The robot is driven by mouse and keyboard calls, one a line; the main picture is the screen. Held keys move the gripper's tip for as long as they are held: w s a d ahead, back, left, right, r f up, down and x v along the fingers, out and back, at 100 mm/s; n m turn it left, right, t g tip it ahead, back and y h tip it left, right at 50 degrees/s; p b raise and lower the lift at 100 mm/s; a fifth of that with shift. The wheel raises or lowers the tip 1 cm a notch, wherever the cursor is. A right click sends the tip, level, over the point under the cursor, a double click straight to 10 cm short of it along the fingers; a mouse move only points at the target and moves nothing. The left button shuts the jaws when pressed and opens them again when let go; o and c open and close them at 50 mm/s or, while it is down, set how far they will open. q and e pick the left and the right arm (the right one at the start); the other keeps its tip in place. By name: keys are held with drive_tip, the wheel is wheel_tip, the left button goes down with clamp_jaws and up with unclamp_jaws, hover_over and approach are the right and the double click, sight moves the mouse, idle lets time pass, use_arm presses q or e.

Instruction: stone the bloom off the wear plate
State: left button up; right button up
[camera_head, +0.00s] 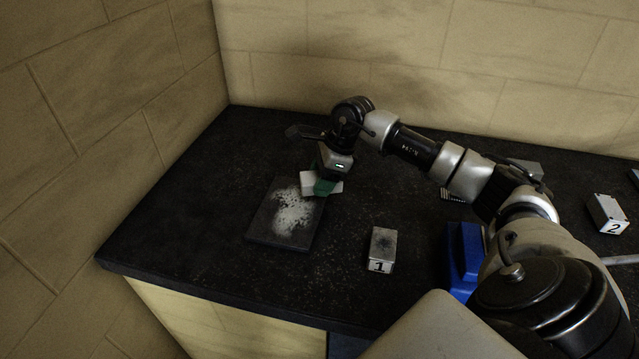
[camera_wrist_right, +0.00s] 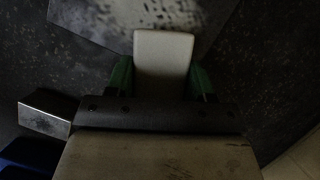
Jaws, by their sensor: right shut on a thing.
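The wear plate (camera_head: 262,222) is a dark square plate lying flat on the black bench top, with a pale, patchy bloom (camera_head: 293,211) over its middle. My right gripper (camera_head: 325,186) is at the plate's far right corner, its green fingers shut on a whitish block-shaped stone (camera_head: 335,187). In the right wrist view the stone (camera_wrist_right: 163,62) sits between the green fingers, and its far end overlaps the edge of the plate (camera_wrist_right: 85,18). I cannot tell whether the stone touches the plate. My left gripper is not in view.
A metal block marked 1 (camera_head: 382,248) stands right of the plate, and a block marked 2 (camera_head: 607,213) is at the far right. A blue object (camera_head: 462,258) is partly hidden behind my right arm. Walls rise behind and left. The bench left of the plate is clear.

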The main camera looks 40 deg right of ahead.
sight(312, 177)
wheel_tip(312, 177, up, 2)
drive_tip(key=shift+w+a+p, duration=0.1)
drive_tip(key=shift+w+p, duration=0.05)
drive_tip(key=shift+p, duration=0.2)
wheel_tip(312, 177, up, 2)
drive_tip(key=shift+r+p, duration=0.15)
drive_tip(key=shift+p, duration=0.45)
drive_tip(key=shift+r, duration=0.4)
